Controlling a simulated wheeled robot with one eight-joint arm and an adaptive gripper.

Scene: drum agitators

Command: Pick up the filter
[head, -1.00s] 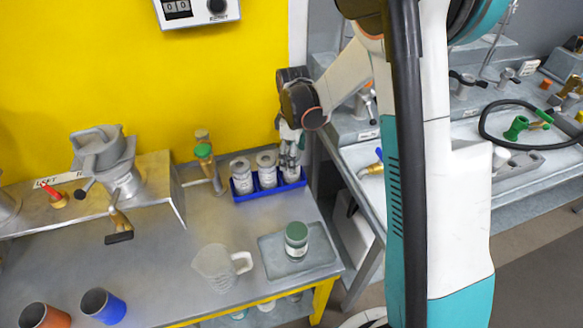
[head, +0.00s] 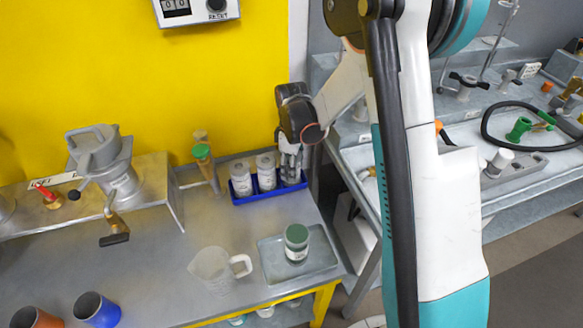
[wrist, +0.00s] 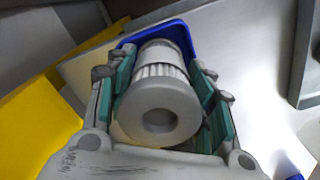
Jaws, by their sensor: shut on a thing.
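The filter (wrist: 158,102) is a white cylinder with a pleated side and a ring-shaped grey end with a round hole. In the wrist view it lies between the two green-padded fingers of my gripper (wrist: 163,95), which is shut on it. In the head view my gripper (head: 291,165) points down at the right end of the blue tray (head: 262,196) and largely hides this filter. I cannot tell whether the filter's base is clear of the tray. Two more white cylinders, (head: 241,178) and (head: 266,172), stand upright in the tray to the left.
A clear jug (head: 214,266) and a green-lidded jar (head: 296,243) on a grey tray (head: 322,250) stand in front. A green-topped valve (head: 204,158) is left of the blue tray. A yellow wall (head: 150,60) rises behind. A second bench (head: 350,135) is at right.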

